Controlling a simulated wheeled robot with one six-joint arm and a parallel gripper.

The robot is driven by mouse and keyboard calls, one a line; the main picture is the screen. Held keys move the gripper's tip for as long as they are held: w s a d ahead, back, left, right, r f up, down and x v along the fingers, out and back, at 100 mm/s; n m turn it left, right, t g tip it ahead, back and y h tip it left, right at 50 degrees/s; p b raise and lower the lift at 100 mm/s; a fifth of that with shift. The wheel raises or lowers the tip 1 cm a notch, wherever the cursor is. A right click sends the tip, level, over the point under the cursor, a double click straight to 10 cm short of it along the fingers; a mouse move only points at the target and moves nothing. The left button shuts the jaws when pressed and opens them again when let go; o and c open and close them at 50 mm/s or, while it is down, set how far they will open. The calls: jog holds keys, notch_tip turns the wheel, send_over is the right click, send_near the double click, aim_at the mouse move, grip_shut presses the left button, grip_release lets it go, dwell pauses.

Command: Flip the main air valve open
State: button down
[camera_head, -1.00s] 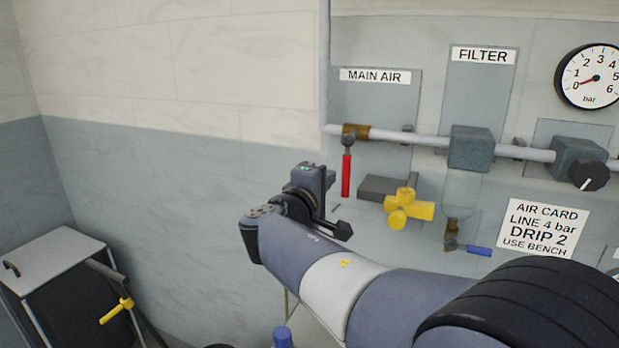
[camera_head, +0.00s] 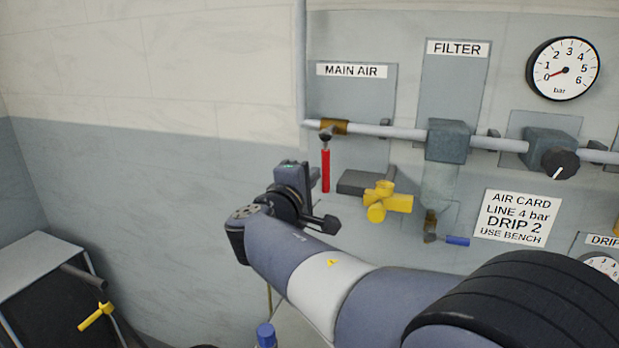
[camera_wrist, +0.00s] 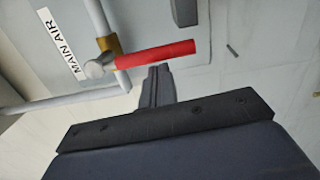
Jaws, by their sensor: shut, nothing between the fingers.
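The main air valve has a red lever (camera_head: 326,170) that hangs straight down from a brass body (camera_head: 334,127) on the grey pipe, under the MAIN AIR label (camera_head: 352,70). In the wrist view the red lever (camera_wrist: 155,54) lies across the picture, just beyond my fingertips. My gripper (camera_head: 327,223) is below and close to the lever's lower end in the head view. In the wrist view my gripper (camera_wrist: 157,72) has its fingers together with nothing between them. Whether the fingertips touch the lever I cannot tell.
A yellow valve fitting (camera_head: 386,202) and a dark grey block (camera_head: 364,183) sit right of the lever. The filter (camera_head: 447,142), a black regulator knob (camera_head: 560,163) and a gauge (camera_head: 563,69) reading about zero are further right. The wall left of the lever is clear.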

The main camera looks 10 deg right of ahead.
jog(key=shift+s+d, duration=0.1)
jog(key=shift+d, duration=0.05)
jog(key=d+n, duration=0.1)
jog(key=n, duration=0.1)
jog(key=s+d+n, duration=0.1)
jog(key=shift+s+n+b, duration=0.2)
jog(key=shift+n+b, duration=0.2)
jog(key=s+d+r+n+p, duration=0.3)
jog(key=d+r+n, duration=0.2)
jog(key=n, duration=0.4)
jog(key=shift+s+d+r+n+t, duration=0.25)
jog(key=shift+s+r+n+t, duration=0.05)
jog(key=shift+s+r, duration=0.05)
jog(key=shift+r, duration=0.15)
dwell(0.4)
